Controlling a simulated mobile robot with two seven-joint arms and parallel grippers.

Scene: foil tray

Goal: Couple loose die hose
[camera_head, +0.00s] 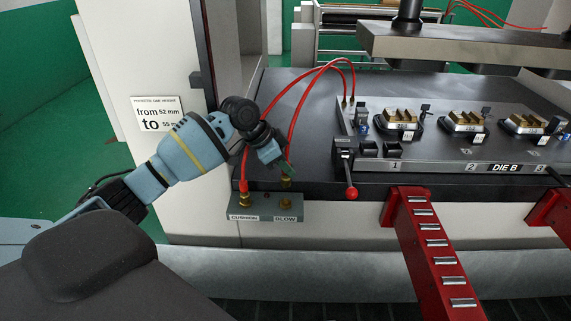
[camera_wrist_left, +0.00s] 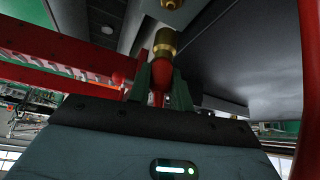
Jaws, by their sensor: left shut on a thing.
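My left gripper (camera_head: 284,168) is shut on the red hose end (camera_wrist_left: 159,97), which sits between the green fingers in the left wrist view. A brass coupling (camera_wrist_left: 165,42) sticks out past the fingertips. Beyond it, a brass fitting (camera_wrist_left: 172,4) shows at the top edge, with a gap between. In the head view the held end is above the BLOW side of the grey port block (camera_head: 265,208); I cannot tell how well it lines up. Another red hose (camera_head: 244,165) runs down to the brass CUSHION port (camera_head: 244,200). My right gripper is not in view.
The die plate (camera_head: 440,150) marked DIE B carries several brass-topped blocks. A lever with a red knob (camera_head: 351,193) stands right of the port block. Red roller arms (camera_head: 425,240) stick out in front. A white post (camera_head: 165,60) with a sign stands behind my left arm.

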